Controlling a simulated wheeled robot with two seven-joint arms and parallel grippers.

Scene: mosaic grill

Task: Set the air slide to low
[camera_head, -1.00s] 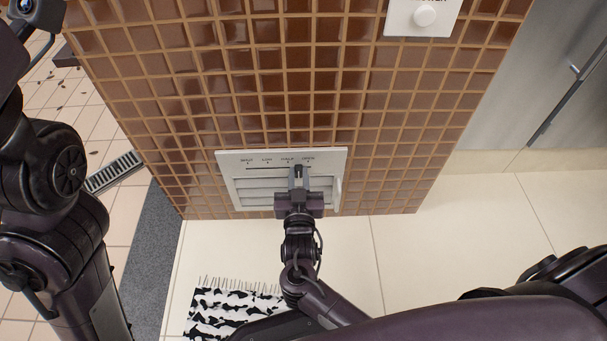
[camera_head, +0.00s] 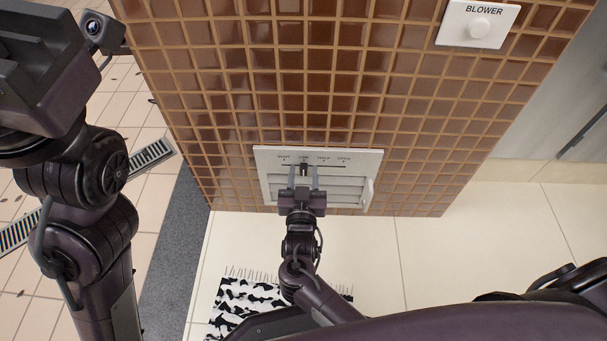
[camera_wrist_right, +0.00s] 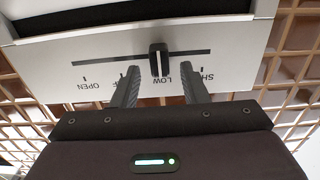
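The white air-slide panel (camera_head: 267,183) sits low on the tiled wall, marked SHUT, LOW, HALF and OPEN. Its dark slide knob (camera_head: 303,169) stands below the LOW label in the head view. My right gripper (camera_head: 304,178) is open in front of the panel. Its fingertips (camera_wrist_right: 159,84) stand apart on either side of the knob's line, with a gap to it. My left arm is at the left; its fingers are not seen.
A white BLOWER switch (camera_head: 478,27) is at the upper right of the wall. A black-and-white rug (camera_head: 240,298) lies on the pale floor below. A floor drain (camera_head: 152,153) is at the left.

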